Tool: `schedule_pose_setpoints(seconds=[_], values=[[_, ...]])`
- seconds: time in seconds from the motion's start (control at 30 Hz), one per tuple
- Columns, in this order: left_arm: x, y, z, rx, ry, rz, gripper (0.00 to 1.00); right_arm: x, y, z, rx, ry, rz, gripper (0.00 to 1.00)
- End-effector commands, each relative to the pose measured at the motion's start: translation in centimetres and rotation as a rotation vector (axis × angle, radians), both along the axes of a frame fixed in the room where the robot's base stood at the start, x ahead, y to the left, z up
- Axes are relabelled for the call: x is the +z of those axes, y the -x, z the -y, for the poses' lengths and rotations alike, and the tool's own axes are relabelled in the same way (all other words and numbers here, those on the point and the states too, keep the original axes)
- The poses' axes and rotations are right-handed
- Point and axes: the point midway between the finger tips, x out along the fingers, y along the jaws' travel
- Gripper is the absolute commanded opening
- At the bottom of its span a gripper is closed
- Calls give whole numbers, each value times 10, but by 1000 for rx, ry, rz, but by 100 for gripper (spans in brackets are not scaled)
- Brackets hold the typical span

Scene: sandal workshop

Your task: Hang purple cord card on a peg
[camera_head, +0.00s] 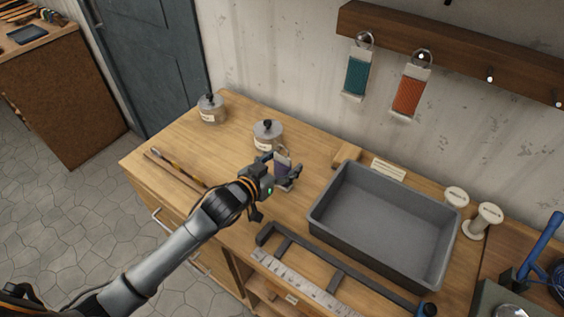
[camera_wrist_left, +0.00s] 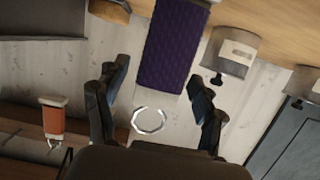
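The purple cord card (camera_head: 283,167) is upright at the table, behind my left gripper, with its wire ring on top. In the left wrist view the purple card (camera_wrist_left: 173,45) and its ring (camera_wrist_left: 148,120) lie between the fingers. My left gripper (camera_head: 280,172) has its fingers spread on both sides of the card, with a gap visible on at least one side. The peg rail (camera_head: 450,52) on the wall holds a teal card (camera_head: 357,75) and an orange card (camera_head: 409,94). A bare peg (camera_head: 490,78) and another bare peg (camera_head: 559,103) are to their right. My right gripper is not in view.
A grey tray (camera_head: 328,225) stands to the right of the gripper. Lidded jars (camera_head: 267,135) and (camera_head: 210,112) stand behind and left. White spools (camera_head: 485,220) are right of the tray. A metal ruler (camera_head: 300,285) and dark frame lie in front. Sticks lie at the left.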

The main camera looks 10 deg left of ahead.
Motion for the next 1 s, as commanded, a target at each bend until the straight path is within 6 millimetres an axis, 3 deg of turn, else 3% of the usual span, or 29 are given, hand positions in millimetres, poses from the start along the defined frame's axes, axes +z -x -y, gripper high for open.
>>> schedule_pose_setpoints(seconds=[0.37,0.8,1.0], values=[[4,7,-3,0,-1,0,69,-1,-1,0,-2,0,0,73],[28,84,-34,-1,-2,-3,69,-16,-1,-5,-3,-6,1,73],[36,103,-43,0,0,-1,69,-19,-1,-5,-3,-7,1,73]])
